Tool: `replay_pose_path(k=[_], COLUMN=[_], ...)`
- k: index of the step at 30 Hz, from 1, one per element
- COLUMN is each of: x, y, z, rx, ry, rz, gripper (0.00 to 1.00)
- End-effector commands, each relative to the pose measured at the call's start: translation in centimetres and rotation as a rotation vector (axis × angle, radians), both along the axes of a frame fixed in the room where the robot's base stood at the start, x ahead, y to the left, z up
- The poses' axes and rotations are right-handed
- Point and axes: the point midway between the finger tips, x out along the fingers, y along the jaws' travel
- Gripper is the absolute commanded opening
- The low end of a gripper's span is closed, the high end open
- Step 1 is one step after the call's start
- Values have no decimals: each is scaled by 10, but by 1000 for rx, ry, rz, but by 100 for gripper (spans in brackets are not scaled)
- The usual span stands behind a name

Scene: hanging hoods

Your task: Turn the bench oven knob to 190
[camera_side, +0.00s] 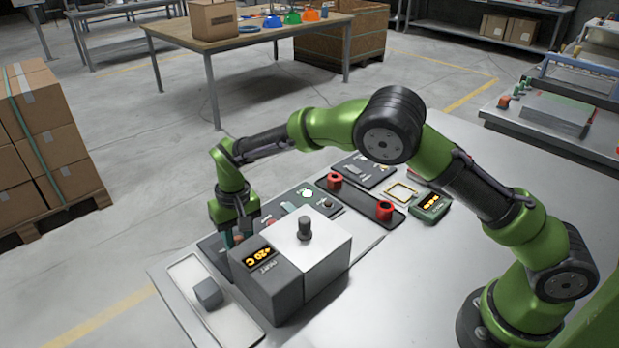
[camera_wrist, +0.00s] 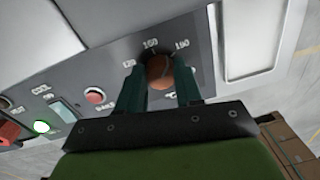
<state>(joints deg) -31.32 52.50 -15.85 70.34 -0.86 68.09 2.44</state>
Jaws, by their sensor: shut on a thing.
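The bench oven knob (camera_wrist: 160,70) is a round brown-orange knob on a grey panel (camera_wrist: 208,45) in the wrist view. Marks that look like 120, 160 and 190 fan around its upper side, with 190 to the upper right. Which mark the knob points to is not clear. My gripper (camera_wrist: 160,80) is shut on the knob, one teal finger on each side. In the side view my gripper (camera_side: 236,232) reaches down behind a grey box (camera_side: 268,285); the knob is hidden there.
A pale tray (camera_side: 187,272) with a grey block (camera_side: 208,293) lies left of the box. A black post (camera_side: 305,228) stands on the box.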

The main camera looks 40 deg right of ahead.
Motion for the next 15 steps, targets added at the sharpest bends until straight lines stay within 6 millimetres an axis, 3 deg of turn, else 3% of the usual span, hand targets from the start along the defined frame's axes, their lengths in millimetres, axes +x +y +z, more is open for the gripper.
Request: replay_pose_path(k=[15], x=[0], y=[1], z=[1], rx=[1], ry=[-1], rz=[-275], gripper=[4])
